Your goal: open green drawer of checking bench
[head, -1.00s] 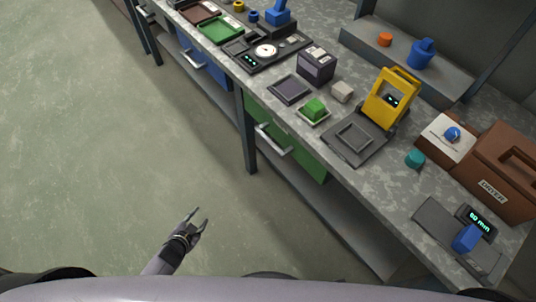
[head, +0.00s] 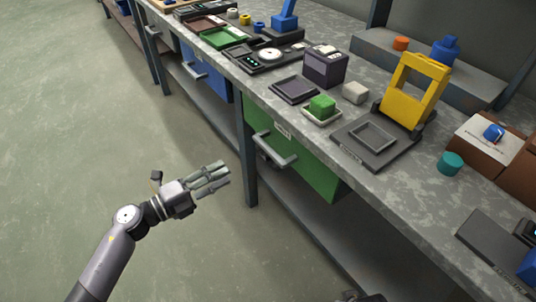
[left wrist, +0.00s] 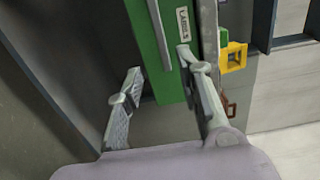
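The green drawer (head: 315,172) is set under the bench top and looks shut. My left gripper (head: 224,174) is in front of and below the handle, pointing toward the bench. Its fingers (left wrist: 160,62) are apart and empty, and do not appear to touch the handle.
A bench leg (head: 247,150) stands just left of the green drawer. A blue drawer (head: 207,72) with its own handle is farther left. The bench top (head: 395,190) holds a yellow frame (head: 416,88), a green block (head: 322,105) and trays. Floor in front is clear.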

